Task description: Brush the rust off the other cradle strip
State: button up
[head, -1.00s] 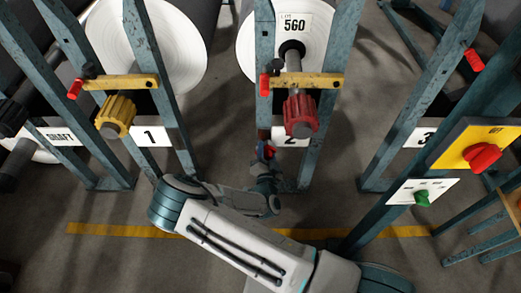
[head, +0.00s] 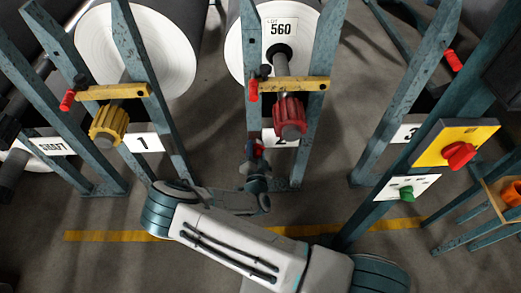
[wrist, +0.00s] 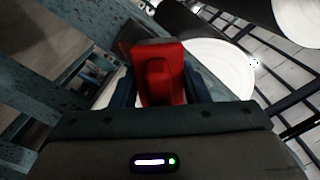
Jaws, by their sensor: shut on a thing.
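My gripper (head: 257,152) is low in front of the middle stand (head: 252,105), just left of the partly hidden "2" sign (head: 280,138). It is shut on a red block-shaped tool (wrist: 162,72), which stands between the two dark fingers in the wrist view. I cannot see bristles, so I cannot tell for sure that it is the brush. No cradle strip or rust can be made out clearly. Yellow bars cross the left stand (head: 113,91) and the middle stand (head: 292,85). I cannot tell whether the tool touches the stand.
A white roll marked 560 (head: 265,55) hangs behind the middle stand, with a red knob (head: 290,115) in front. Another roll (head: 135,50) and a yellow knob (head: 108,125) are at left. A yellow panel with a red switch (head: 459,154) stands at right.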

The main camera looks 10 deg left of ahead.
aim_at(262, 147)
jog(key=shift+s+a, duration=0.25)
jog(key=shift+a, duration=0.7)
jog(key=shift+w+r+p, duration=0.1)
jog(key=shift+r+p, duration=0.9)
jog(key=shift+p, duration=0.05)
jog(key=shift+w+d+p, duration=0.25)
jog(key=shift+d+p, duration=0.25)
jog(key=shift+d, duration=0.6)
jog(key=shift+w+d+p, duration=0.25)
jog(key=shift+d+p, duration=0.2)
jog(key=shift+d, duration=0.6)
jog(key=shift+s+r+p, duration=0.1)
jog(key=shift+r+p, duration=0.75)
jog(key=shift+p, duration=0.1)
jog(key=shift+s+a+f, duration=0.1)
jog(key=shift+s+a, duration=0.05)
jog(key=shift+a, duration=0.45)
jog(key=shift+s+a, duration=0.15)
jog(key=shift+a, duration=0.65)
jog(key=shift+s+a, duration=0.1)
jog(key=shift+a, duration=0.65)
jog(key=p+v, duration=0.2)
jog(key=v, duration=0.4)
jog(key=shift+d, duration=0.1)
